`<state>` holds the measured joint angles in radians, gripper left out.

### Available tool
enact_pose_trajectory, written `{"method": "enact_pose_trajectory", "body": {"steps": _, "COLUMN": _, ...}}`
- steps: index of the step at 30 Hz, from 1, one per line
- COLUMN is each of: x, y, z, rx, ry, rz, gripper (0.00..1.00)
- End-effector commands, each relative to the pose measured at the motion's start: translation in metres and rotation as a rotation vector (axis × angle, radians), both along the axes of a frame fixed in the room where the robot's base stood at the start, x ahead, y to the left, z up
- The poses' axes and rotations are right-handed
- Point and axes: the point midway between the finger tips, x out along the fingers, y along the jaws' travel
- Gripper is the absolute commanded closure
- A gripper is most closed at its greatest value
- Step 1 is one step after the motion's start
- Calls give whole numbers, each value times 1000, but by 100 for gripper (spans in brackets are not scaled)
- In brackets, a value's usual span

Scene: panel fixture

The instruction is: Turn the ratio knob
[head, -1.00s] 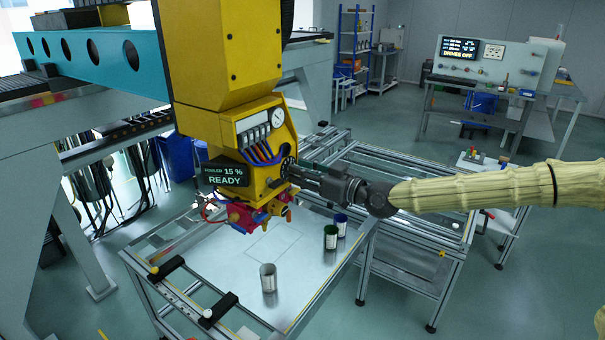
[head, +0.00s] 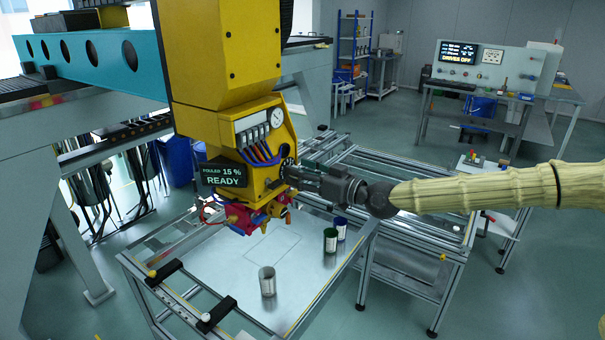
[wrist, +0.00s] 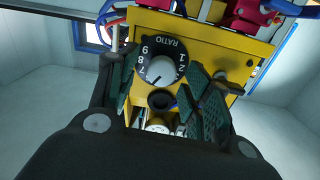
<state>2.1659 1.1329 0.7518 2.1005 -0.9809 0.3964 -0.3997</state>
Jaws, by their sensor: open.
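The ratio knob (wrist: 161,69) shows in the wrist view as a pale round knob on a black dial marked RATIO, on a yellow housing (wrist: 205,50). Digits 1, 2, 7, 8 and 9 are readable; the lower digits are not clear. A dark mark is on the knob's lower left. My gripper (wrist: 160,85) is open, with one dark ribbed finger on each side of the dial and gaps to the knob. In the head view my gripper (head: 294,172) points left at the yellow unit's side, where its fingers mostly hide the dial.
Hoses and a gauge (head: 277,116) are above my gripper.

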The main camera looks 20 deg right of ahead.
Motion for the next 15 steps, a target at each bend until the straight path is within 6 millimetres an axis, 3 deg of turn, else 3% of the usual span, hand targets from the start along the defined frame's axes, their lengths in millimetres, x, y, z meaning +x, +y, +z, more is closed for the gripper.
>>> {"method": "enact_pose_trajectory", "body": {"steps": 5, "x": -6, "y": -6, "z": 0, "rx": 1, "ry": -1, "rz": -1, "gripper": 51}}
{"method": "enact_pose_trajectory", "body": {"steps": 15, "x": -37, "y": -30, "z": 0, "rx": 2, "ry": -1, "rz": -1, "gripper": 51}}
